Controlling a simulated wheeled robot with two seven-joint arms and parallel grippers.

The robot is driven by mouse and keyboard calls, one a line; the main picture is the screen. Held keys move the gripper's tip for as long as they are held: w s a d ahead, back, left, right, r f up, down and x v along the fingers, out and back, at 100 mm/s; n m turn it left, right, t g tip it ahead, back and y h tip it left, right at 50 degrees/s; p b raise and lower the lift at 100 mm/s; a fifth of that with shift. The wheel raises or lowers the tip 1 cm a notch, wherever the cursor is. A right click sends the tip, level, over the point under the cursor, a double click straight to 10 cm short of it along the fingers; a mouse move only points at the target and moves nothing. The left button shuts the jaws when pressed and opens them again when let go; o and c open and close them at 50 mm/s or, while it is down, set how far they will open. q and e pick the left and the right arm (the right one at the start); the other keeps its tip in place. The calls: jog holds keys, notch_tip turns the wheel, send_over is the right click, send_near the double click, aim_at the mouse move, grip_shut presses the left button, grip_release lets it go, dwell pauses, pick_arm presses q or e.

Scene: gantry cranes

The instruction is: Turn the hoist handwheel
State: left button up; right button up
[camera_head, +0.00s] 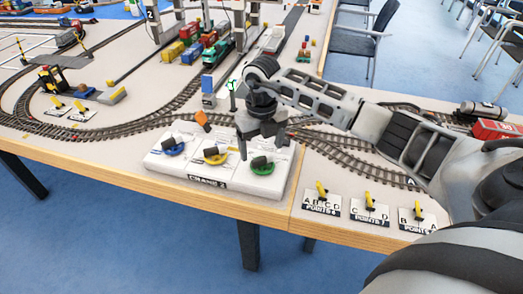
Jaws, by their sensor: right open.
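A white control box (222,187) marked CRANE 2 sits at the table's front edge. It carries three handwheels with dark knobs: a blue one (172,150), a yellow one (215,158) and a green one (262,168). The labels beside them are too small to read, so I cannot tell which is the hoist handwheel. My right gripper (262,146) is open, pointing down above the green handwheel, and appears apart from it. Its body hides part of the box's back right. The gantry crane (240,18) stands behind on the layout. My left gripper is not in view.
Model tracks (150,128) curve behind the box. An orange block (202,118) and a blue sign (208,92) stand close behind it. Several yellow point levers (370,202) stand to the right along the front edge. Chairs (365,40) stand beyond the table.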

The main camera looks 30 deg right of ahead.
aim_at(262, 163)
jog(key=shift+f, duration=1.4)
jog(key=c, duration=1)
